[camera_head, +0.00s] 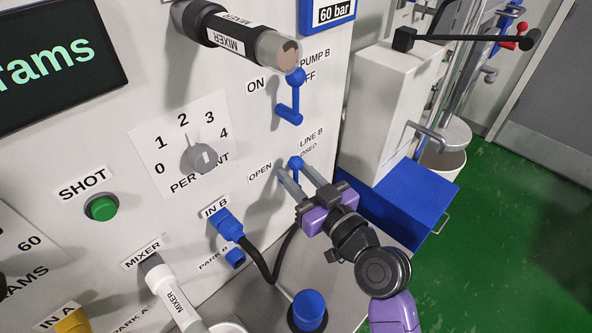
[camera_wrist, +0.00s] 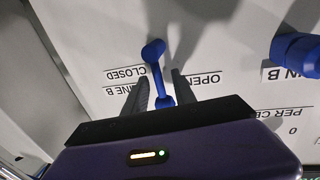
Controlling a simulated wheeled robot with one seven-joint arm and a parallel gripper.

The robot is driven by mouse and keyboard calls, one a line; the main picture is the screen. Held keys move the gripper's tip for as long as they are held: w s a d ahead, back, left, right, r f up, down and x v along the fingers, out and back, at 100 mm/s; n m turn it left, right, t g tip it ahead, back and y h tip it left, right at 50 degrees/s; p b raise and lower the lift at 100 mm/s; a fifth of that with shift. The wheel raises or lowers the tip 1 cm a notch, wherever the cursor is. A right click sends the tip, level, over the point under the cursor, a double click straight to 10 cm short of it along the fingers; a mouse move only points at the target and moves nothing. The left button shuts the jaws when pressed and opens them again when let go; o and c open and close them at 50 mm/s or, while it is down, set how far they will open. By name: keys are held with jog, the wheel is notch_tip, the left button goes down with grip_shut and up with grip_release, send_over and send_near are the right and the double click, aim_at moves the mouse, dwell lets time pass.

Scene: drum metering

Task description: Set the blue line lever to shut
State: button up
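The blue line lever (camera_head: 296,163) is on the white panel by the LINE B label, between the words OPEN and CLOSED. In the wrist view the lever (camera_wrist: 158,72) is a blue bar with rounded ends, roughly upright in the picture, between the CLOSED and OPEN words. My gripper (camera_head: 302,177) reaches the panel at this lever. In the wrist view my gripper (camera_wrist: 160,88) has its two grey fingers apart, one on each side of the lever's lower end, with gaps showing. Part of the lever is hidden by the fingers in the head view.
A blue ON/OFF lever (camera_head: 288,112) labelled PUMP B is above, below a mixer pipe (camera_head: 240,38). The blue IN B connector (camera_head: 226,225) with a black hose is lower left. A white box (camera_head: 385,105) and blue drawer (camera_head: 408,200) stand to the right.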

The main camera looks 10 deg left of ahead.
grip_shut()
dwell(1.4)
